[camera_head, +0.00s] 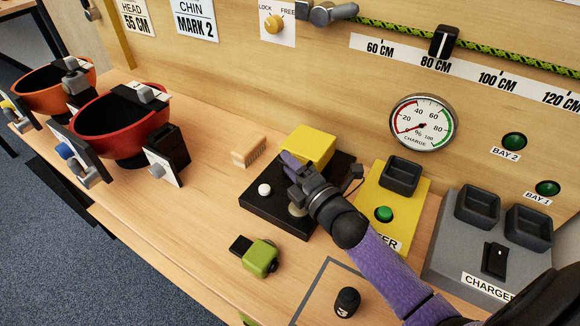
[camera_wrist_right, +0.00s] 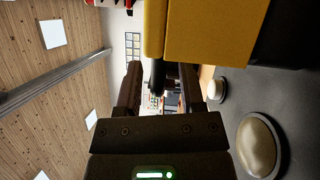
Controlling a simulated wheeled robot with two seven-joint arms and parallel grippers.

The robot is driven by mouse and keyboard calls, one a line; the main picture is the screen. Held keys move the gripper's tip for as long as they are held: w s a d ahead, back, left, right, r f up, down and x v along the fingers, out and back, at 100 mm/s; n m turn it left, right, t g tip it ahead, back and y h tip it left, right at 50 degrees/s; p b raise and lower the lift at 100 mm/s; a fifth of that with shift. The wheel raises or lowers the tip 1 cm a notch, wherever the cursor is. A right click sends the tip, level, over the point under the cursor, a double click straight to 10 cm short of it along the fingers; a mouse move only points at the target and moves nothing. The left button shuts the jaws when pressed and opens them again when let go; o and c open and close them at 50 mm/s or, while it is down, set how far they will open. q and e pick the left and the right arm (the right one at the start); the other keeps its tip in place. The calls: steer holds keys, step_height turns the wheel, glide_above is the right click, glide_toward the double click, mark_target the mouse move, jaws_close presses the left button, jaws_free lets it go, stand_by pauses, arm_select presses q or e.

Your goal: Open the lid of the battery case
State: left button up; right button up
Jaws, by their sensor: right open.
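A yellow box-shaped part (camera_head: 308,146), which I take to be the battery case or its lid, sits at the back of a black base plate (camera_head: 262,212). The plate carries round pale knobs. Whether the lid is raised is hard to tell. My right gripper (camera_head: 288,164) is over the plate, at the front of the yellow part. In the right wrist view the fingers (camera_wrist_right: 160,88) are apart, with a dark rod (camera_wrist_right: 157,74) showing between them, next to the yellow part (camera_wrist_right: 215,35). I cannot tell whether they touch it. My left gripper is not in view.
A yellow tester (camera_head: 412,190) and a grey charger (camera_head: 455,245) stand to the right. A green block (camera_head: 260,257) and a black cylinder (camera_head: 347,302) lie in front. A wooden panel rises behind.

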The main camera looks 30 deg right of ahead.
steer(key=shift+w, duration=0.15)
jaws_close()
stand_by(1.4)
